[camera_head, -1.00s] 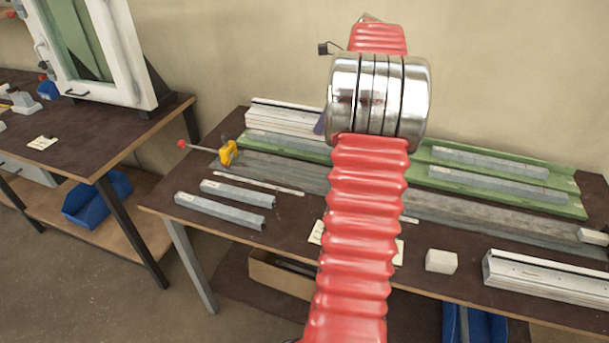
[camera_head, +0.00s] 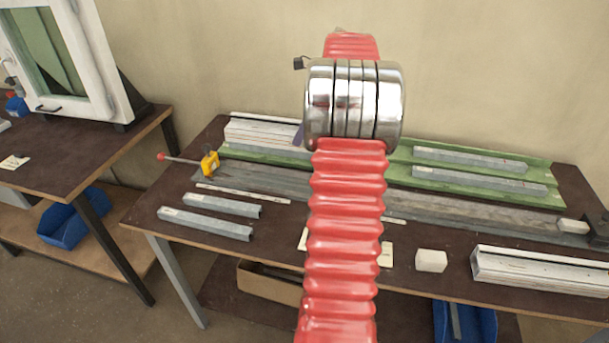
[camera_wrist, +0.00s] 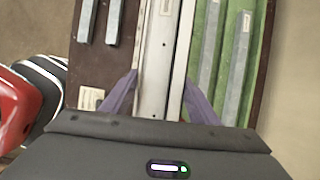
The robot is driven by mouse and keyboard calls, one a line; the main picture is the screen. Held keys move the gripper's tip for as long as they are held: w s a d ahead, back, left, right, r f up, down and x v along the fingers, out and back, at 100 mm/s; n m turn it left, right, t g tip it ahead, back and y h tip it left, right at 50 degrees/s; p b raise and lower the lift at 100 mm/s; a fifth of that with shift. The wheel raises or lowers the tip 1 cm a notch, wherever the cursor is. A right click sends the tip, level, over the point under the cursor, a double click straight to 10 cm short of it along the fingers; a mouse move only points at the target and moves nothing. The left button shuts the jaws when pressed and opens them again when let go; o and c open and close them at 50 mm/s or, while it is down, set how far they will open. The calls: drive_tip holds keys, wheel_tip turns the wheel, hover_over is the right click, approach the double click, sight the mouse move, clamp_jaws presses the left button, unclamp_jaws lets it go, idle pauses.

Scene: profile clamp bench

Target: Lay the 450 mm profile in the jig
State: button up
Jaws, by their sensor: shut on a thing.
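My gripper (camera_wrist: 160,80) shows in the wrist view as two purple fingers, one on each side of a white profile (camera_wrist: 157,50), shut on it. In the head view this white profile (camera_head: 262,134) is at the back left, over the left end of the green rack; I cannot tell whether it touches the rack. One purple finger shows at its right end; my red arm hides the rest. The jig appears to be the long grey bed (camera_head: 450,213) across the bench, with a yellow clamp (camera_head: 210,163) at its left end. No length mark is readable.
The green rack (camera_head: 400,172) along the back holds grey bars. Two grey bars (camera_head: 205,223) lie at the front left. A white block (camera_head: 431,260) and another white profile (camera_head: 540,270) sit at the front right. A window frame (camera_head: 95,60) stands on the left bench.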

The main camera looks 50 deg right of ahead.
wheel_tip(320, 180, down, 11)
idle(0.3)
drive_tip(key=shift+f, duration=0.1)
drive_tip(key=shift+f, duration=2.25)
drive_tip(key=shift+f, duration=0.15)
drive_tip(key=o, duration=1.5)
drive_tip(key=v, duration=1.2)
drive_tip(key=shift+s, duration=0.1)
